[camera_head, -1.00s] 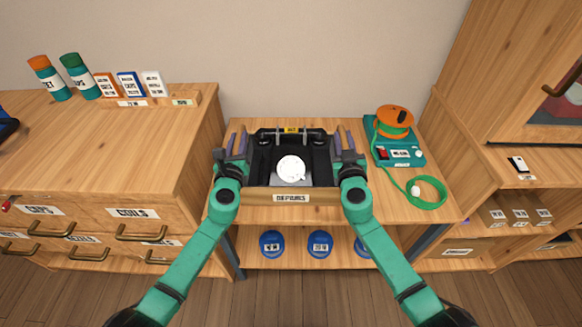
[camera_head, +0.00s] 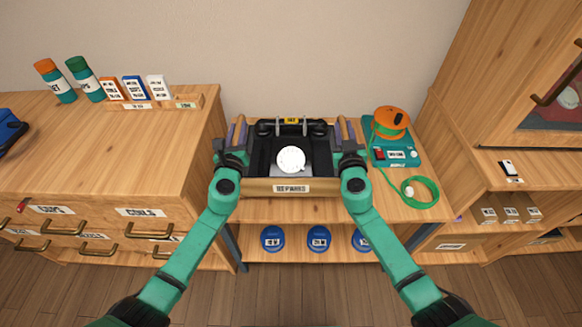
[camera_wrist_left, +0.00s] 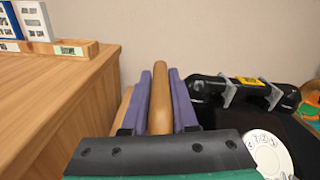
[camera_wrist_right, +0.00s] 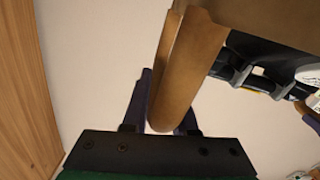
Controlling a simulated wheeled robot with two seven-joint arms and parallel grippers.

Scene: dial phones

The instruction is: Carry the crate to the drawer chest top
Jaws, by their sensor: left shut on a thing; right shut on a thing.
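The crate (camera_head: 260,187) is a wooden box with a label on its front, held between my two grippers in the head view. A black dial phone (camera_head: 265,155) with a white dial sits in it. My left gripper (camera_head: 236,133) is shut on the crate's left side; the left wrist view shows its purple fingers around a wooden bar (camera_wrist_left: 161,100). My right gripper (camera_head: 346,131) is shut on the right side, with a wooden bar (camera_wrist_right: 176,85) between its fingers. The drawer chest top (camera_head: 110,135) is at the left. The crate appears raised over the lower bench.
Bottles (camera_head: 85,78) and small boxes (camera_head: 134,88) stand at the chest's back, and a blue object (camera_head: 8,130) at its left. A teal device (camera_head: 397,154) with an orange reel and green cord (camera_head: 418,191) lies right of the crate. A shelf unit stands at the right.

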